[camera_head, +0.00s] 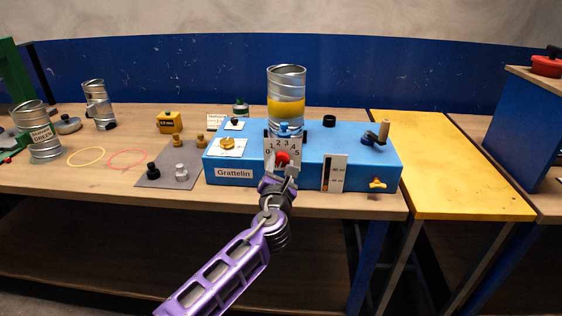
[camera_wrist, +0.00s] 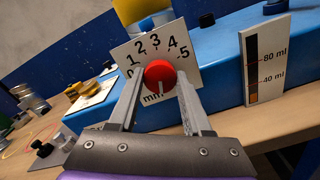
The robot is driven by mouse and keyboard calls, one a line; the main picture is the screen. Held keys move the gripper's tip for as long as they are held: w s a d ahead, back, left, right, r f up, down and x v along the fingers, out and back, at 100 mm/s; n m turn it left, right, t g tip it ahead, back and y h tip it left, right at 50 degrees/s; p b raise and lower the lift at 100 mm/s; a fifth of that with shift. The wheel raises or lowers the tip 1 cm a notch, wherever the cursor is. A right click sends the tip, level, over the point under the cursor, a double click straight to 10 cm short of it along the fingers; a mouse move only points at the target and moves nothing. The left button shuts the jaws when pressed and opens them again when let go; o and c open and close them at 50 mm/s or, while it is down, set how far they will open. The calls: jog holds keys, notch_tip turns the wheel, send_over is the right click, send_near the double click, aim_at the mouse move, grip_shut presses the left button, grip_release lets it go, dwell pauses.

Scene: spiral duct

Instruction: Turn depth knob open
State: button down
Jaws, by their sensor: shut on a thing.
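The depth knob is a round red knob (camera_head: 282,158) in front of a white dial plate (camera_head: 297,148) numbered from 0 to 5, on the front of the blue machine (camera_head: 350,143) labelled Grattelin. My gripper (camera_head: 282,172) reaches the knob from the front. In the wrist view its two fingers (camera_wrist: 158,92) stand on either side of the knob and are shut on it. The fingertips partly cover the lower dial.
A metal duct can with a yellow band (camera_head: 286,108) stands on the machine behind the dial. A gauge plate marked in ml (camera_head: 334,172) is right of my gripper. A crank (camera_head: 378,135) and yellow tap (camera_head: 377,184) are further right. Small knobs lie on a grey mat (camera_head: 155,182) at left.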

jog(key=shift+r+n+p, duration=0.15)
jog(key=shift+n+p, duration=0.35)
jog(key=shift+n, duration=1.4)
jog(key=shift+c, duration=1.7)
grip_release()
